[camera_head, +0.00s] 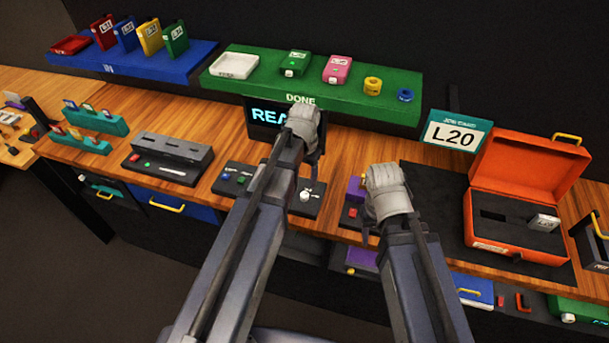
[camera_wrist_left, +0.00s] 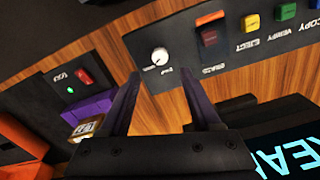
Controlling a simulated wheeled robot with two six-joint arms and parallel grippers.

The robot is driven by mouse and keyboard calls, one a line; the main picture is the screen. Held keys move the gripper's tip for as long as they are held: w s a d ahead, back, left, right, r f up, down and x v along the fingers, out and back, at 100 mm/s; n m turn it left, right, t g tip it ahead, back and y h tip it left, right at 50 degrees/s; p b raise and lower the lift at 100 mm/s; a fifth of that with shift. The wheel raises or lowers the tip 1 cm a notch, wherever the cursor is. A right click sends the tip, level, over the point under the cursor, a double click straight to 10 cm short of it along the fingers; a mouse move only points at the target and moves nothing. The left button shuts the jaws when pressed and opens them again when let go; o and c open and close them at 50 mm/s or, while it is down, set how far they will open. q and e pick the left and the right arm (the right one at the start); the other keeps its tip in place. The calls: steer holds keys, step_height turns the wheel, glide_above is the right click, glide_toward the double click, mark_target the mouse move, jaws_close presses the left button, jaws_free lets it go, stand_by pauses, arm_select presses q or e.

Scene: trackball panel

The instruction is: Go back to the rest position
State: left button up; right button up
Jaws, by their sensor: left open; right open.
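My left gripper (camera_head: 312,140) is over the middle of the bench, in front of the dark display (camera_head: 262,115) with cyan letters. Its own wrist hides most of its fingers in the head view. In the left wrist view its two dark fingers stand apart (camera_wrist_left: 165,95), with nothing between them. The panel's white knob (camera_wrist_left: 159,57) shows just beyond the fingertips. My right gripper (camera_head: 372,205) is over the front of the bench, to the right of the button panel (camera_head: 240,180). It is open, and I see nothing in it.
An open orange case (camera_head: 515,235) stands at the right, near the L20 sign (camera_head: 456,135). A green DONE shelf (camera_head: 330,95) and a blue shelf (camera_head: 135,65) line the back. A dark slotted block (camera_head: 172,150) sits left of the panel. A purple block (camera_wrist_left: 88,110) lies near my left gripper.

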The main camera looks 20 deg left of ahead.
arm_select(q)
steer(key=shift+s+d+f, duration=0.15)
steer(key=s+d+f+b, duration=0.2)
steer(key=s+d, duration=0.3)
steer(key=s, duration=0.2)
steer(key=s+d+f+y+b, duration=0.1)
steer(key=s+d+f+b, duration=0.1)
steer(key=s+d, duration=0.3)
steer(key=s, duration=0.2)
steer(key=shift+s, duration=0.3)
steer(key=shift+d, duration=0.1)
stand_by(0.9)
